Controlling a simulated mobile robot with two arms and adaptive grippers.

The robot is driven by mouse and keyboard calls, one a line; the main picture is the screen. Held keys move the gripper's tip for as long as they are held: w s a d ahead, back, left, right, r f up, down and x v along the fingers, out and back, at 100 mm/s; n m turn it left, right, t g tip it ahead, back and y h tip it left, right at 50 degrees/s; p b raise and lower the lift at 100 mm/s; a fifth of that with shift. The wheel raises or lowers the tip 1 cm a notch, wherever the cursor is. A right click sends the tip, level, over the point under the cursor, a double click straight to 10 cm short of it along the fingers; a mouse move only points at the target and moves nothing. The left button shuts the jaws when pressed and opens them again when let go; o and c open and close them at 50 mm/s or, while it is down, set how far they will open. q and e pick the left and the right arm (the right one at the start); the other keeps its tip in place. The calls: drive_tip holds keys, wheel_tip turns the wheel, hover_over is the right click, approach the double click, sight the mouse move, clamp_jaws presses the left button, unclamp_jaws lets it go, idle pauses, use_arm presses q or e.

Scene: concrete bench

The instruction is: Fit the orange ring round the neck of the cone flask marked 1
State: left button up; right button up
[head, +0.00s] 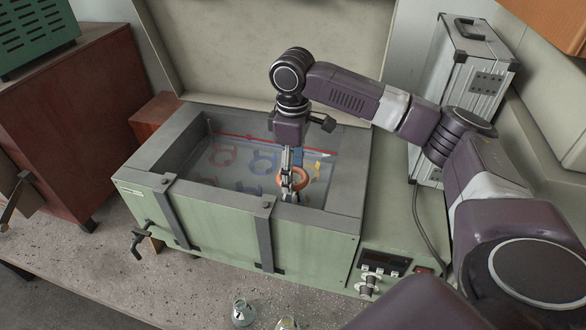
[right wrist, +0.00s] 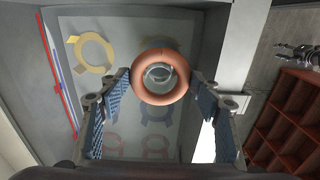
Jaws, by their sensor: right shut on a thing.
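My right gripper (head: 291,177) is shut on the orange ring (head: 303,174) and holds it inside the grey-walled bath, toward its right front. In the right wrist view, the ring (right wrist: 160,98) lies between the two blue-padded fingers. A clear round glass shape (right wrist: 158,73) shows through the ring's hole; it looks like a flask's top, but I cannot tell whether the ring surrounds it or is above it. I can read no number on it. Two clear glass flasks (head: 242,313) (head: 287,324) stand on the bench before the bath. My left gripper is not in view.
The bath (head: 235,235) has a green front, a raised rim and an open lid (head: 220,50) behind. Red, blue and yellow ring shapes (head: 222,153) lie on its floor. A silver case (head: 470,65) stands at the right. Bare bench (head: 190,275) lies in front.

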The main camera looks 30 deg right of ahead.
drive_tip(key=shift+f, duration=1.9)
drive_tip(key=o, duration=1.4)
drive_tip(key=o, duration=0.5)
drive_tip(key=shift+c, duration=0.2)
drive_tip(key=shift+r, duration=0.1)
drive_tip(key=shift+r, duration=4.2)
drive_tip(key=shift+f, duration=0.1)
